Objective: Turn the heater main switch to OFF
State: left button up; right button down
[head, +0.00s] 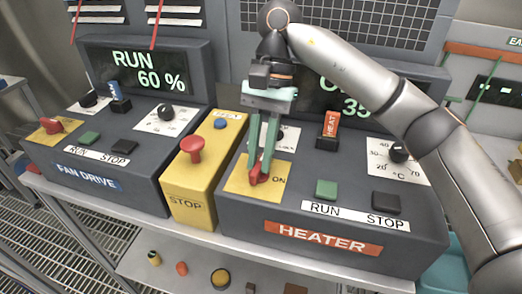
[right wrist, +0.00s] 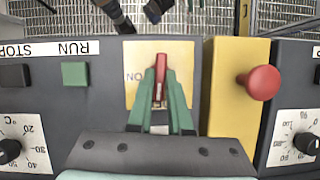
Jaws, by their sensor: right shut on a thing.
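The heater main switch is a red handle (head: 258,172) on a yellow plate (head: 242,186) at the left end of the heater panel. An ON label sits to the right of the handle. My right gripper (head: 263,168) reaches down from above with its green fingers shut on the red handle. In the right wrist view the handle (right wrist: 161,72) lies between the fingertips (right wrist: 160,90), lengthwise in the picture, with ON to its left. The fingers and the hand hide part of the plate, including any OFF label. My left gripper is not in view.
Left of the switch stands a yellow STOP box (head: 185,195) with a red mushroom button (head: 191,150). Green RUN (head: 326,190) and dark STOP (head: 386,203) buttons lie right of it. The fan drive panel (head: 115,175) is farther left. My arm partly covers the heater display (head: 340,95).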

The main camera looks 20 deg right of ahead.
jog(key=shift+n, duration=0.6)
jog(key=c, duration=0.8)
grip_release()
jog(key=shift+c, duration=0.2)
jog(key=p+v, duration=0.4)
jog(key=v, duration=0.8)
jog(key=shift+w+a+r, duration=0.15)
jog(key=shift+a+r, duration=0.05)
jog(key=shift+r, duration=0.05)
